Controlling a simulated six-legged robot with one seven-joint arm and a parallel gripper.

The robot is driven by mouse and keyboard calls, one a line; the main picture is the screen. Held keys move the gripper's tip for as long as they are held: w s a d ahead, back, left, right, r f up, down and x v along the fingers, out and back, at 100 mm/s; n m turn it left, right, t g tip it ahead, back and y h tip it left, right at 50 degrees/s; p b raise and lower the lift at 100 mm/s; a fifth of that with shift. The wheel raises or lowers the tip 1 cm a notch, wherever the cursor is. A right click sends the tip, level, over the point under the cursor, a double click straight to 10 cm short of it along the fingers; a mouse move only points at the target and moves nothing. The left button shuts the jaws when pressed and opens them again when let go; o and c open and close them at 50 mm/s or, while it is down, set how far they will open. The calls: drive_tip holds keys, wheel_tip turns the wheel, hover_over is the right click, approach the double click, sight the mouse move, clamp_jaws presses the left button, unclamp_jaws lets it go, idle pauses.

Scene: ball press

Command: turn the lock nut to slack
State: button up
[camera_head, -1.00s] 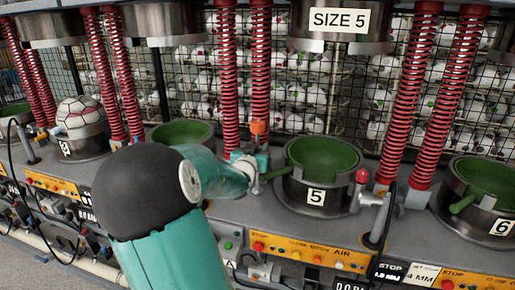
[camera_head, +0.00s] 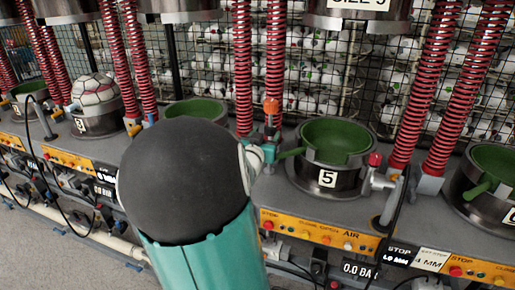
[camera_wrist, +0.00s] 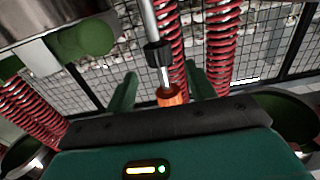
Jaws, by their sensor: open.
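A thin metal rod (camera_wrist: 150,20) stands upright in the wrist view, with a black collar (camera_wrist: 158,55) on it. An orange piece (camera_wrist: 170,96) sits just below the collar. The orange piece also shows in the head view (camera_head: 271,106), left of the cup marked 5. I cannot tell for certain which of these is the lock nut. My gripper (camera_wrist: 162,72) is open, with one green finger on each side of the rod and collar. The fingers look apart from the rod. In the head view my own arm hides most of the gripper.
The green-lined cup marked 5 (camera_head: 328,179) stands just right of the orange piece. Red springs (camera_head: 274,60) rise close behind it. A ball (camera_head: 95,92) sits in a cup at left. An orange control strip (camera_head: 318,233) runs along the front edge.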

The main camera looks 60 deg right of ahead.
drive_tip(key=s+a, duration=0.1)
drive_tip(key=a, duration=0.6)
drive_tip(key=shift+s+a, duration=0.15)
drive_tip(key=shift+a, duration=0.25)
drive_tip(key=w+a+f+n+t+y, duration=0.1)
drive_tip(key=w+a+n+t+y, duration=0.4)
drive_tip(key=w+a, duration=0.5)
drive_tip(key=w+a+n+t+y, duration=0.2)
drive_tip(key=w+a+y, duration=0.15)
drive_tip(key=a, duration=0.45)
drive_tip(key=w+a+n+t+y, duration=0.2)
drive_tip(key=a+y, duration=0.3)
drive_tip(key=a, duration=0.2)
drive_tip(key=s+a+n+g+y, duration=0.1)
drive_tip(key=s+a+n+y, duration=0.1)
drive_tip(key=a, duration=0.5)
drive_tip(key=s+a+n+g+y, duration=0.2)
drive_tip(key=s+a+n+y, duration=0.1)
drive_tip(key=a, duration=0.3)
drive_tip(key=s+a+f+n+g, duration=0.1)
drive_tip(key=s+a+n+g, duration=0.1)
drive_tip(key=s+a, duration=0.3)
drive_tip(key=s+g, duration=0.1)
drive_tip(key=s, duration=0.2)
drive_tip(key=shift+s+a+f+g+h, duration=0.15)
drive_tip(key=shift+s+a+g+h, duration=0.15)
drive_tip(key=shift+a+h, duration=0.05)
drive_tip(key=c, duration=0.4)
